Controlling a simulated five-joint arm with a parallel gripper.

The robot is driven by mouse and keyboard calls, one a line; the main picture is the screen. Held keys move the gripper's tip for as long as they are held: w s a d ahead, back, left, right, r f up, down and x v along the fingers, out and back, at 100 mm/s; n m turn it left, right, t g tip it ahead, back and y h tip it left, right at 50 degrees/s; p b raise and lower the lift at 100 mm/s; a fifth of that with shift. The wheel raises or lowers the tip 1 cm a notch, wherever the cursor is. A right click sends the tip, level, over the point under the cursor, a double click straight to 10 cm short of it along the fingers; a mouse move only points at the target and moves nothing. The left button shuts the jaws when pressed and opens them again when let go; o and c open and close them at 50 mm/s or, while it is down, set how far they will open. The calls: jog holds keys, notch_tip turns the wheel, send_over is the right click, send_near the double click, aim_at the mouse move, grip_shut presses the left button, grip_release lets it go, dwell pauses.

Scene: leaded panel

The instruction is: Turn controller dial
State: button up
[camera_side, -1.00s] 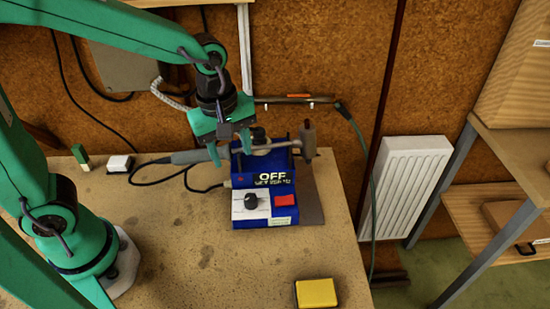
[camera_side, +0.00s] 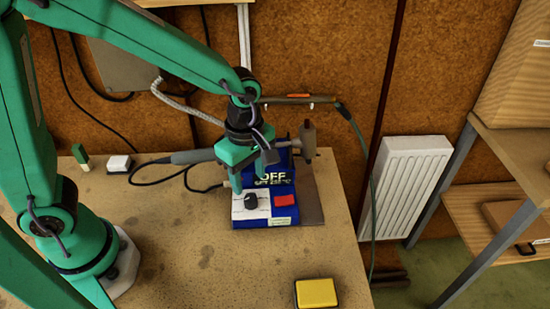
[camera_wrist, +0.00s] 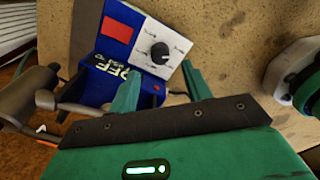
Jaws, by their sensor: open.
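The controller (camera_side: 284,211) is a blue box on the table with a display reading OFF, a white front panel and a red switch (camera_side: 284,200). Its black dial (camera_side: 251,198) sits on the white panel and also shows in the wrist view (camera_wrist: 160,53). My gripper (camera_side: 250,188) is open and empty, pointing down over the controller just behind the dial. In the wrist view its two green fingers (camera_wrist: 158,92) are spread, with the dial beyond their tips. The fingers appear apart from the dial. The arm hides the back of the controller.
A soldering iron (camera_side: 190,156) lies across a holder behind the controller, with a grey cylinder (camera_side: 308,138) at its right. A yellow sponge (camera_side: 316,292) sits at the table's front right.

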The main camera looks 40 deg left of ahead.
aim_at(251, 197)
jog(key=shift+f, duration=2.95)
jog(key=shift+c, duration=0.2)
jog(key=c, duration=1)
